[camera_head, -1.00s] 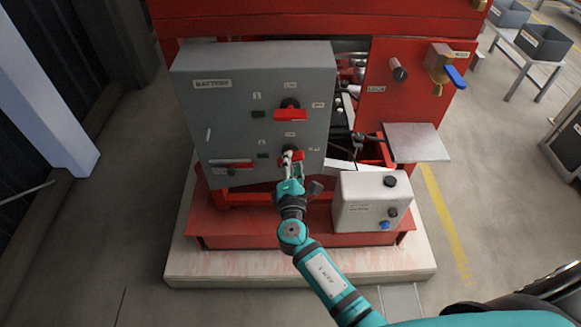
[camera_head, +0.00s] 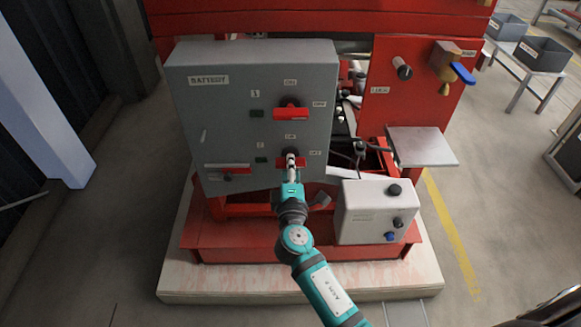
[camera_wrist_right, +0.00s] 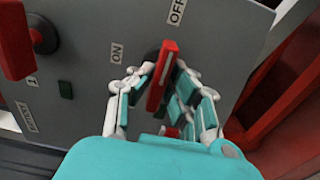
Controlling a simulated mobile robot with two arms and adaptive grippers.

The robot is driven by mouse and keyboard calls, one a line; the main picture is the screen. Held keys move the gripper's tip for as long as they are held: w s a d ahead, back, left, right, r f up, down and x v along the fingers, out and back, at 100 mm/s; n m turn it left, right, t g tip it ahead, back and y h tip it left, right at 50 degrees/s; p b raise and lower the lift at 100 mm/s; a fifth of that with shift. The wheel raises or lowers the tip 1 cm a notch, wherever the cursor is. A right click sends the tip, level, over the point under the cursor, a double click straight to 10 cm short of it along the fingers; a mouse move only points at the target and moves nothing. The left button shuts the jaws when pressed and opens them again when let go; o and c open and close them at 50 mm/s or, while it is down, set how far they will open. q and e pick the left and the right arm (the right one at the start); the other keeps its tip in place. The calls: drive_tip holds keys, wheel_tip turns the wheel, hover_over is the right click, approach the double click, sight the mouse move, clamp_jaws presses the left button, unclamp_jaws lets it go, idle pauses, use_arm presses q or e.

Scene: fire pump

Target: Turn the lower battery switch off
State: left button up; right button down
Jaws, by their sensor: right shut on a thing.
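The grey battery box (camera_head: 225,125) faces me, with two red rotary handles. The lower switch handle (camera_head: 281,163) is partly hidden by my right gripper (camera_head: 291,168) in the head view. It lies about level there. In the right wrist view the lower handle (camera_wrist_right: 161,78) stands between the fingers of my right gripper (camera_wrist_right: 160,98), which is shut on it. Its far end points toward the OFF label (camera_wrist_right: 177,11); the ON label (camera_wrist_right: 117,53) is left of it. The upper switch handle (camera_head: 290,114) lies level above and also shows in the right wrist view (camera_wrist_right: 14,40). My left gripper is out of view.
A white box (camera_head: 368,212) with dark and blue knobs stands right of my right arm. A grey plate (camera_head: 422,146) juts out further right. A red panel (camera_head: 400,95) carries a knob and a blue-handled valve (camera_head: 463,73). The floor at left is clear.

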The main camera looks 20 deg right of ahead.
drive_tip(key=c, duration=1.3)
unclamp_jaws()
drive_tip(key=v, duration=1.2)
